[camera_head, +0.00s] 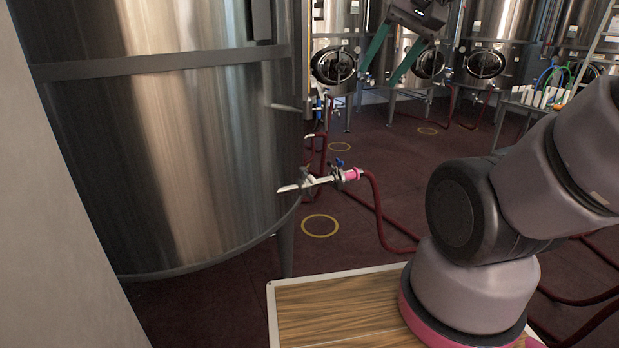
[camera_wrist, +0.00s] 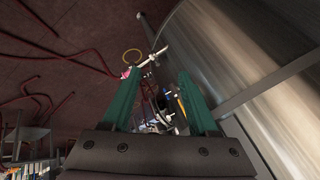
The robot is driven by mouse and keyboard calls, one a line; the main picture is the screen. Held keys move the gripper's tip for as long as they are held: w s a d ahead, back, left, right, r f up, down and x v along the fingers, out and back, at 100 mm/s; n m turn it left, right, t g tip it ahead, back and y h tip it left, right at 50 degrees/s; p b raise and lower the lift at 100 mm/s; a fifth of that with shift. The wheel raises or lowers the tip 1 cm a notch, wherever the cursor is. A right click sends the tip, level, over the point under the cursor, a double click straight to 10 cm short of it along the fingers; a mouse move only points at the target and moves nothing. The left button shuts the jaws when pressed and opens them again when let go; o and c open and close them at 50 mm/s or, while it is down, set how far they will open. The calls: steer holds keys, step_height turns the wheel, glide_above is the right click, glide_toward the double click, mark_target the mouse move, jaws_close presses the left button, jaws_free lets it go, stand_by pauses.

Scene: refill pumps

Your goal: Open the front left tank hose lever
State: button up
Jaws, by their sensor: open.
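The large steel tank (camera_head: 170,140) stands at the left in the head view. A metal outlet pipe (camera_head: 300,186) leaves its lower side and meets a valve with a small blue lever (camera_head: 339,162). A pink coupling (camera_head: 352,174) joins it to a dark red hose (camera_head: 377,210). My gripper (camera_head: 379,79) has green fingers and is open and empty, raised above the valve in the picture and apart from it. In the wrist view, the pink coupling (camera_wrist: 126,73) and pipe (camera_wrist: 152,58) show beyond my open fingers (camera_wrist: 160,70). The lever is too small to tell there.
More steel tanks (camera_head: 484,62) with round hatches stand at the back. Red hoses lie across the dark floor (camera_head: 250,300), which has yellow rings (camera_head: 320,225). A wood-topped surface (camera_head: 340,312) is below my arm. A light wall (camera_head: 60,220) borders the left.

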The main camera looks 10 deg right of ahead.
steer(key=w+a+f+m+g+y, duration=0.2)
steer(key=w+a+f+m+y, duration=0.3)
steer(key=w+a, duration=0.5)
steer(key=w+a+f+m+g+y, duration=0.25)
steer(key=w+a+f+y, duration=0.35)
steer(key=w, duration=0.8)
steer(key=w+d+f+m+t, duration=0.3)
steer(key=w+f+m+t, duration=0.3)
steer(key=w+f, duration=0.3)
steer(key=w+d+f+m+t, duration=0.3)
steer(key=w+f+m+t, duration=0.35)
steer(key=f, duration=0.35)
steer(key=m+t+h, duration=0.3)
steer(key=m+h, duration=0.6)
glide_toward(310, 178)
steer(key=x, duration=0.7)
steer(key=d+f+x, duration=0.1)
steer(key=x, duration=0.3)
steer(key=shift+w+a, duration=0.15)
steer(key=shift+w, duration=0.3)
